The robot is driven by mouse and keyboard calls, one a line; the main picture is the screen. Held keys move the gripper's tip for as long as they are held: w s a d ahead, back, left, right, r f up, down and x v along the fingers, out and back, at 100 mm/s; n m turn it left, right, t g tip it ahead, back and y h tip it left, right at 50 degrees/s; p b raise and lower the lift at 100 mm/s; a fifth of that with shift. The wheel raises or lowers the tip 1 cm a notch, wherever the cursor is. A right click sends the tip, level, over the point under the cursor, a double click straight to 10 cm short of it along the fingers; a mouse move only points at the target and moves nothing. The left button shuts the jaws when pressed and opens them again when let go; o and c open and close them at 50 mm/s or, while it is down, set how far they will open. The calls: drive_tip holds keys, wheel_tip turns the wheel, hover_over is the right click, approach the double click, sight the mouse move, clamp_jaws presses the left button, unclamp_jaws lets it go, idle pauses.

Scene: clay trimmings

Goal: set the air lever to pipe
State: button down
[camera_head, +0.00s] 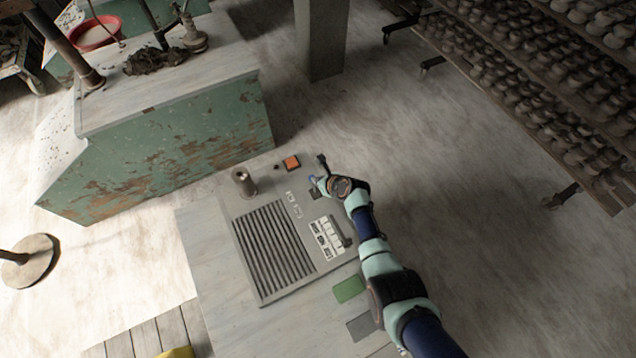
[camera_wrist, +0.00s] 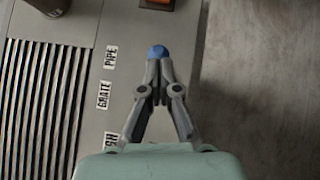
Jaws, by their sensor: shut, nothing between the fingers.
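The grey panel (camera_head: 236,208) has an air lever with a blue knob (camera_wrist: 157,51), which also shows in the head view (camera_head: 313,179). In the wrist view the labels PIPE (camera_wrist: 110,57) and GRATE (camera_wrist: 104,96) run down the panel left of my gripper. A third label ending in SH (camera_wrist: 111,139) is partly hidden. The blue knob stands about level with PIPE, to its right. My gripper (camera_wrist: 157,64) is shut and empty, its fingertips right at the knob's near side. I cannot tell whether they touch it. The lever's shaft is hidden.
A slatted grille (camera_head: 273,250) fills the panel's left part. An orange switch (camera_head: 291,162) and a metal cylinder (camera_head: 244,183) stand at its far end. A white label block (camera_head: 326,238) lies right of the grille. Green bench (camera_head: 190,155) behind; pot racks (camera_head: 540,85) at right.

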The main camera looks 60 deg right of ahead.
drive_tip(key=shift+s, duration=0.1)
drive_tip(key=shift+r+p, duration=0.8)
drive_tip(key=shift+p, duration=0.1)
drive_tip(key=shift+r, duration=0.1)
drive_tip(key=s+r+p, duration=0.3)
drive_tip(key=r+p, duration=0.5)
drive_tip(key=r, duration=0.1)
drive_tip(key=shift+a+r, duration=0.15)
drive_tip(key=shift+a, duration=0.15)
